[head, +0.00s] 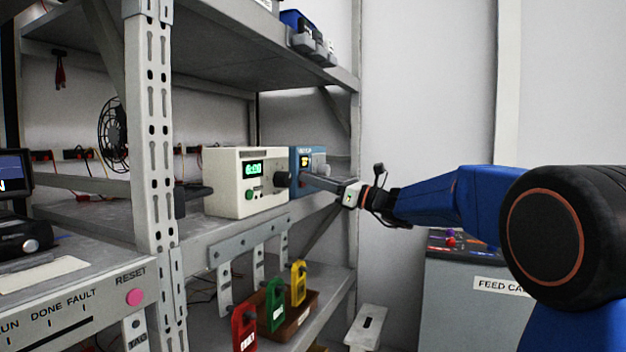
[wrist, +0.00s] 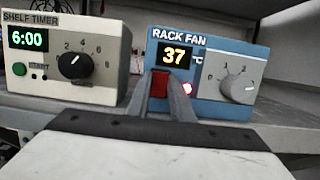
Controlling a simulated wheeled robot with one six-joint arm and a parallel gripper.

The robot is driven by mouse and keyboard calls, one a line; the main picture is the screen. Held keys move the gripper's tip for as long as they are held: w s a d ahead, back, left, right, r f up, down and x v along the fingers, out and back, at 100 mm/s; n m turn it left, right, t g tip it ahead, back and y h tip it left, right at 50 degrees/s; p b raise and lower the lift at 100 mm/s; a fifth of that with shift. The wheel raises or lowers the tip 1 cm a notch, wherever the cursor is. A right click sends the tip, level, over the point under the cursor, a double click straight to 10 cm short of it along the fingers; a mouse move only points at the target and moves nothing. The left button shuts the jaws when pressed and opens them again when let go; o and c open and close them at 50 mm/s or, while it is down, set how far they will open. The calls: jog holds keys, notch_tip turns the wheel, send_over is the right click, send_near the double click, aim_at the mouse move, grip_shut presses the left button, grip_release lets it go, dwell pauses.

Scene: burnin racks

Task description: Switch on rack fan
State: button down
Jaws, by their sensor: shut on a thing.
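The rack fan unit is a blue box (wrist: 215,60) labelled RACK FAN in the wrist view, and it also shows in the head view (head: 301,154). Its display (wrist: 174,54) reads 37. A light grey dial (wrist: 238,88) is on its right side, its pale mark pointing up and right. In the head view my gripper (head: 318,181) reaches the unit from the right.
A cream shelf timer (wrist: 62,55) showing 6:00 stands close on the left, also in the head view (head: 232,181). A rack post (head: 155,140) stands nearer. Red, green and yellow tags (head: 276,305) are below. A grey feed cabinet (head: 465,310) is under my arm.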

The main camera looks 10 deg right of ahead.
dwell(0.3)
jog(key=c, duration=1.6)
grip_release()
jog(key=shift+o, duration=0.2)
jog(key=shift+d, duration=0.1)
jog(key=v, duration=1.7)
jog(key=shift+f, duration=0.2)
jog(key=shift+s, duration=0.1)
